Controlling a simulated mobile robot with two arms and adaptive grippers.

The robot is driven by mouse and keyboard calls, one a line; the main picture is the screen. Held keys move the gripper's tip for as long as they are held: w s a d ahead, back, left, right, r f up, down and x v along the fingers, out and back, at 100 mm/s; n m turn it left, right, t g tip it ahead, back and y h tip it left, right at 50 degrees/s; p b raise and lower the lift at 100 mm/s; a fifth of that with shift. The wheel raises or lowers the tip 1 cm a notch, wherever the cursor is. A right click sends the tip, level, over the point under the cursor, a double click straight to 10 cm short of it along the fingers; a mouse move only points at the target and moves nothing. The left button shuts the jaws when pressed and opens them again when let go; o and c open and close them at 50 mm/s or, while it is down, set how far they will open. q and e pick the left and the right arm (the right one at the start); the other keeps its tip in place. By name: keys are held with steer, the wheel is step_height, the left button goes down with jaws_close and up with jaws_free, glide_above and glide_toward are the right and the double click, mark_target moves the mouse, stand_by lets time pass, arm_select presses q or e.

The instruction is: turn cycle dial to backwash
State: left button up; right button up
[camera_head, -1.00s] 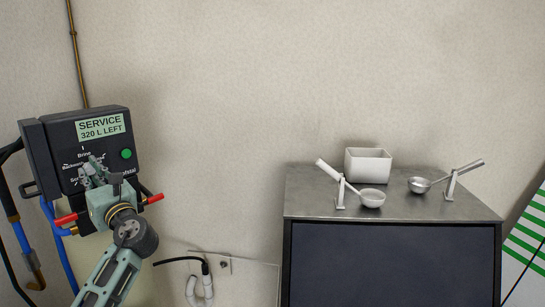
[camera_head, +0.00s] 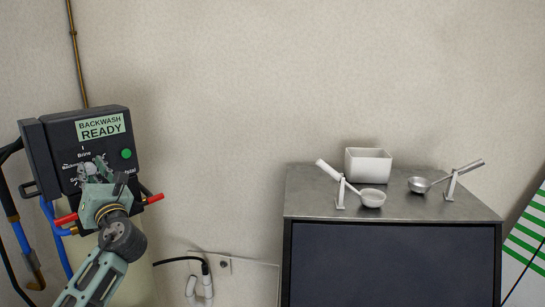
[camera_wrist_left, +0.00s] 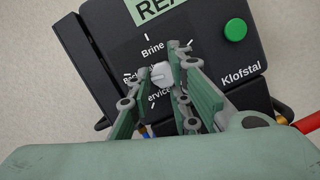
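My left gripper (camera_head: 93,170) is at the box front, mostly hiding the dial in the head view. In the left wrist view its fingers lie on both sides of the dial and appear closed on it. My right gripper is not in view.
A green button (camera_wrist_left: 235,29) is on the box, right of the dial. Red-handled valves (camera_head: 153,199) and blue hoses (camera_head: 22,238) are close below and beside it. A dark cabinet (camera_head: 395,265) with a white bin (camera_head: 368,165) and two scoops stands at the right.

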arm_select(q)
steer(key=shift+o, duration=0.9)
steer(key=shift+w+d+r, duration=0.15)
steer(key=shift+d+r, duration=0.05)
steer(key=shift+r, duration=0.2)
steer(key=shift+o, duration=0.4)
steer(key=shift+w+d+f, duration=0.1)
steer(key=shift+w+d, duration=0.05)
steer(key=shift+d, duration=0.2)
steer(key=shift+s, duration=0.2)
steer(key=shift+s+d+f, duration=0.15)
steer(key=shift+s, duration=0.25)
steer(key=shift+s+d, duration=1.55)
steer(key=shift+d, duration=0.3)
steer(key=shift+f, duration=0.1)
